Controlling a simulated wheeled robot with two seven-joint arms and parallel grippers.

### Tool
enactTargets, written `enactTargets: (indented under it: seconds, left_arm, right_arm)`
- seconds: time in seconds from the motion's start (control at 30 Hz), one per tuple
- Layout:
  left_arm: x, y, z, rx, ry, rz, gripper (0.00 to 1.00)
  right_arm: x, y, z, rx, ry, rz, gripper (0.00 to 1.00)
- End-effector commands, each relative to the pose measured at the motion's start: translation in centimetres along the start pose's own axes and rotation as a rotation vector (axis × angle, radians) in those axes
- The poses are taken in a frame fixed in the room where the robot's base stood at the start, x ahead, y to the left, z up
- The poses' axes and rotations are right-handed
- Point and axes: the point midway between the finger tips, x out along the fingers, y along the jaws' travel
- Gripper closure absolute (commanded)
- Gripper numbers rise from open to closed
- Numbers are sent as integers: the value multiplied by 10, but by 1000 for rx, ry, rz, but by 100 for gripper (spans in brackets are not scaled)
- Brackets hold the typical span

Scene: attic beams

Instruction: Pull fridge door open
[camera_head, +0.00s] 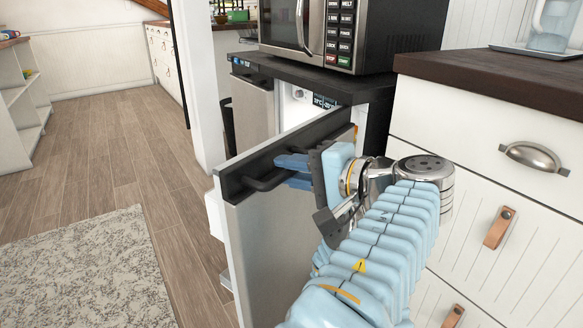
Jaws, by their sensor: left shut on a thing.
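The small fridge (311,82) stands under the microwave, with a dark top and a lit white interior. Its door (262,250) is swung partly open toward me, with a gap showing the inside. A dark handle (262,184) runs along the door's black upper edge. My left gripper (291,171) is at this handle, its blue fingers shut on it near the middle of the door's top. My light blue arm covers the right part of the door. My right gripper is not in view.
A microwave (318,33) sits on the fridge. White drawers (500,155) with a dark wooden counter (505,80) stand close on the right. A white post (199,80) is left of the fridge. Wood floor (120,150) and a grey rug (90,270) leave free room at left.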

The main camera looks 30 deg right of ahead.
Motion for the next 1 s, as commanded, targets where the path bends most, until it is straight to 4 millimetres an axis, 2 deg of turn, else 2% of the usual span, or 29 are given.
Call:
enactTargets:
  seconds: [0.23,0.27,0.37,0.63,0.73,0.87,1.0]
  left_arm:
    - [1,2,0,2,-2,2,100]
    - [1,2,0,2,-2,2,78]
    - [0,1,0,2,-1,2,64]
    - [0,0,0,1,0,1,64]
    - [-7,-1,0,1,1,0,64]
    - [-30,-2,-1,1,4,-1,64]
    - [-65,-3,-1,1,4,0,64]
  right_arm:
    - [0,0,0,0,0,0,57]
    - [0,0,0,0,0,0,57]
    - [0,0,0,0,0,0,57]
    - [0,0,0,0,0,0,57]
    - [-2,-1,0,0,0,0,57]
    - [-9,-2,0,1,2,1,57]
    - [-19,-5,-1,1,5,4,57]
